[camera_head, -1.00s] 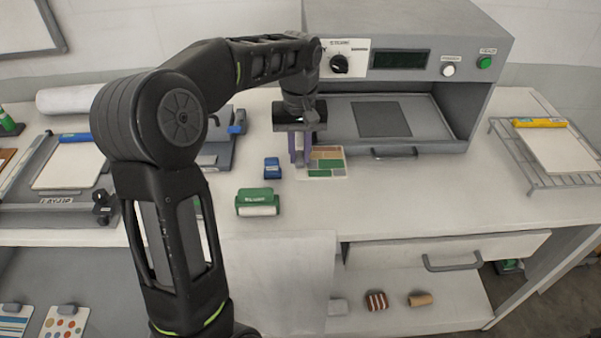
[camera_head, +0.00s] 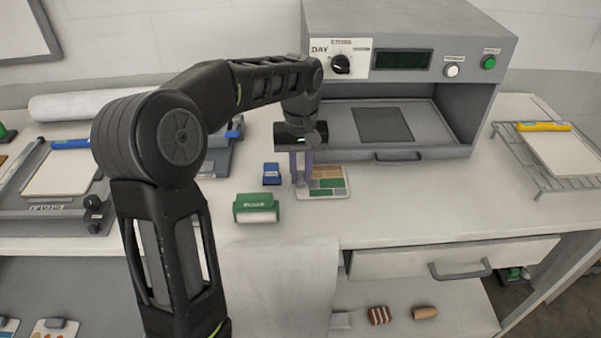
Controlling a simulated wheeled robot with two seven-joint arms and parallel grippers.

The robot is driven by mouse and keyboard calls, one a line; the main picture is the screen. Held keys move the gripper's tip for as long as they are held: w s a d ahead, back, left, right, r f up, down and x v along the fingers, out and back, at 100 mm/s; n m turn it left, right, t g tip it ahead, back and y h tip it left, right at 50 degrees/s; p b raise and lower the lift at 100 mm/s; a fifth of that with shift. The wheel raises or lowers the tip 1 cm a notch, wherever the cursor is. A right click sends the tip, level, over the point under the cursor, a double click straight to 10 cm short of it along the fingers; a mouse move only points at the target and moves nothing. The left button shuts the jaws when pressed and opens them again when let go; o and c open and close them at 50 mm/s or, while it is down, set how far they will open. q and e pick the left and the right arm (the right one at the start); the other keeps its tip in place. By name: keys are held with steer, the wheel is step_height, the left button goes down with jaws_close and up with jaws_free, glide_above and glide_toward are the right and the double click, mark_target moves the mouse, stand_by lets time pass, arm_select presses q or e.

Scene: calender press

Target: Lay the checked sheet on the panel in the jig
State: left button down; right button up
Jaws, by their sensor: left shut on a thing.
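The checked sheet (camera_head: 328,180), with green, tan and brown patches on white, is near the middle of the counter, in front of the press. My left gripper (camera_head: 301,180) points down and is shut on its left part, which the fingers partly hide. I cannot tell whether the sheet touches the counter. A pale panel (camera_head: 62,172) lies in a grey jig (camera_head: 50,213) at the left, with a blue bar across its far edge. My right gripper does not show.
A grey press (camera_head: 405,25) with an open front stands behind the sheet. A blue block (camera_head: 271,174) and a green block (camera_head: 256,208) stand left of the sheet. A wire rack (camera_head: 548,180) is at the right. My left arm hides counter between jig and sheet.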

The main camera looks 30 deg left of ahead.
arm_select(q)
steer(key=shift+f, duration=0.15)
steer(key=c, duration=1.3)
jaws_free()
steer(key=shift+c, duration=0.2)
steer(key=shift+r, duration=0.25)
step_height(320, 180, up, 5)
steer(key=shift+w, duration=0.1)
step_height(320, 180, up, 7)
steer(key=p, duration=0.5)
steer(key=shift+p, duration=0.35)
steer(key=shift+f, duration=0.1)
